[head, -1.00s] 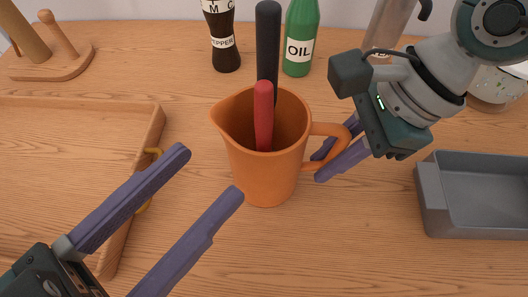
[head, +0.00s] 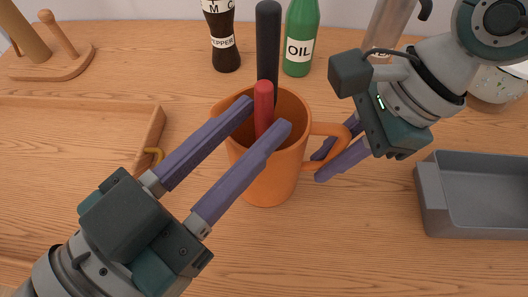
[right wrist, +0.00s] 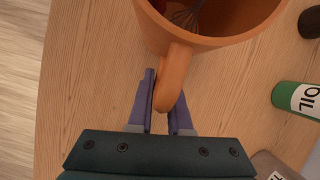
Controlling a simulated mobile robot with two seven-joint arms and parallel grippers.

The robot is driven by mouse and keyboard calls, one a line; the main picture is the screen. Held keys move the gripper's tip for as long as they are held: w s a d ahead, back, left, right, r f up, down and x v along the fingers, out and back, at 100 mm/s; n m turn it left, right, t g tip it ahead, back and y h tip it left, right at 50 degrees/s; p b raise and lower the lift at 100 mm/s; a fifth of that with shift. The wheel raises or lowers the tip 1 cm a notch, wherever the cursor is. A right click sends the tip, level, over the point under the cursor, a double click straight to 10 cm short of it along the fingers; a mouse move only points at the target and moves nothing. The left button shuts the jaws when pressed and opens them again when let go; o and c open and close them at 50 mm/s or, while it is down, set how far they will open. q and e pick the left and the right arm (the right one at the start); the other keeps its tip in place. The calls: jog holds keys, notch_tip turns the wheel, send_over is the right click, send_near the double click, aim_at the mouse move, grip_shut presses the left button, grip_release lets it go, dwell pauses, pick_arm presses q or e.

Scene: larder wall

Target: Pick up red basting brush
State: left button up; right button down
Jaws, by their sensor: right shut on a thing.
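The red basting brush (head: 263,108) stands in an orange jug (head: 268,183), its red handle sticking up above the rim. Its lower end is hidden in the jug. A black-handled utensil (head: 268,40) stands behind it in the same jug. My left gripper (head: 268,115) is open, with its fingertips over the jug's rim on either side of the red handle; I cannot tell whether they touch it. My right gripper (head: 322,166) is shut on the jug's handle, which also shows between its fingers in the right wrist view (right wrist: 172,85).
A grey bin (head: 430,205) is at the right. A wooden tray (head: 152,135) lies at the left, with a wooden stand (head: 70,62) behind it. The table in front of the jug is clear.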

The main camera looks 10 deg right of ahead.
pick_arm(q)
grip_shut()
dwell(1.0)
